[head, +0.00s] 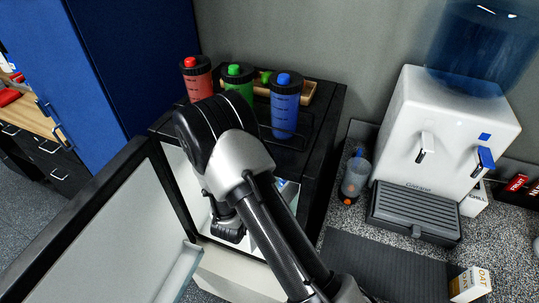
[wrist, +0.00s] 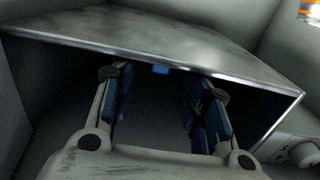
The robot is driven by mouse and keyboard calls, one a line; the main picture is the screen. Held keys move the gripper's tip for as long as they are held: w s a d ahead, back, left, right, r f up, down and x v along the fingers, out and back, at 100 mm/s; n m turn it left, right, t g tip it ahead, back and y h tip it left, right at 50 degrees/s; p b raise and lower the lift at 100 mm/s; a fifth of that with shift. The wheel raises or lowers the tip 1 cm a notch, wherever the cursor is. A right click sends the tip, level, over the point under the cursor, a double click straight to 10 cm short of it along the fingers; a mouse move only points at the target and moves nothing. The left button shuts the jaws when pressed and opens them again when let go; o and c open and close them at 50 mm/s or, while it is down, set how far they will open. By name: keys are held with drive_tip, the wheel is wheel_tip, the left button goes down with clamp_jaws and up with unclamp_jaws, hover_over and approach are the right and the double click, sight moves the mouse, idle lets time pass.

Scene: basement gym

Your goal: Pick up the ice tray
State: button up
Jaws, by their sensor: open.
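My gripper (wrist: 162,78) is open in the wrist view, its two blue-lined fingers reaching under a metal panel into a dark compartment of the small fridge. A small bright blue patch (wrist: 160,70) shows between the fingertips at the panel's front edge. It may be part of the ice tray, but too little shows to tell. No whole ice tray is visible in either view. In the head view my arm reaches down into the open black fridge (head: 325,125) and hides most of its inside, and the fingertips are not visible there.
The fridge door (head: 105,235) stands open at the left. Red (head: 197,82), green (head: 238,88) and blue (head: 285,110) bottles and a wooden tray (head: 307,92) stand on top. A water dispenser (head: 440,110) is at the right. In the wrist view the metal panel (wrist: 150,35) overhangs the fingers.

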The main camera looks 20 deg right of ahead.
drive_tip(key=shift+x, duration=0.9)
drive_tip(key=shift+c, duration=0.4)
clamp_jaws()
